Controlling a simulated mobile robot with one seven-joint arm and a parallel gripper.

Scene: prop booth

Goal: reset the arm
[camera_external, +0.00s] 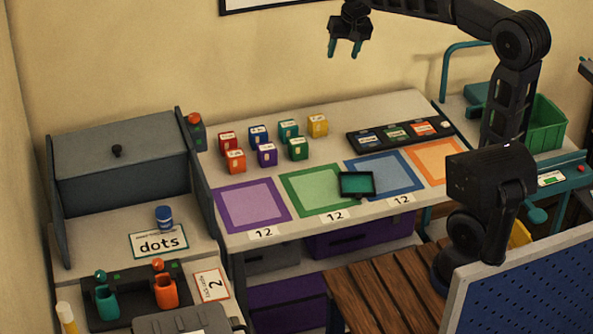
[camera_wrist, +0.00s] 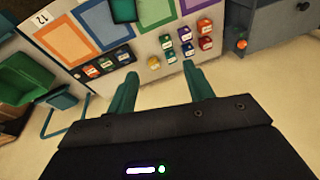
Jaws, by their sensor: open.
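My gripper (camera_external: 345,48) is raised high above the back edge of the white table (camera_external: 385,108), in front of the wall. Its two teal fingers are apart with nothing between them. In the wrist view the open fingers of my gripper (camera_wrist: 163,88) point toward the table, which appears upside down there. My black arm (camera_external: 520,40) reaches in from the right in the external view.
Several coloured blocks (camera_external: 267,154) stand on the table behind purple (camera_external: 229,222), green, blue and orange squares. A small dark teal tray (camera_external: 357,184) lies across the green and blue squares. A black card holder (camera_external: 410,132) is at the back right. A grey lidded box (camera_external: 120,165) stands left.

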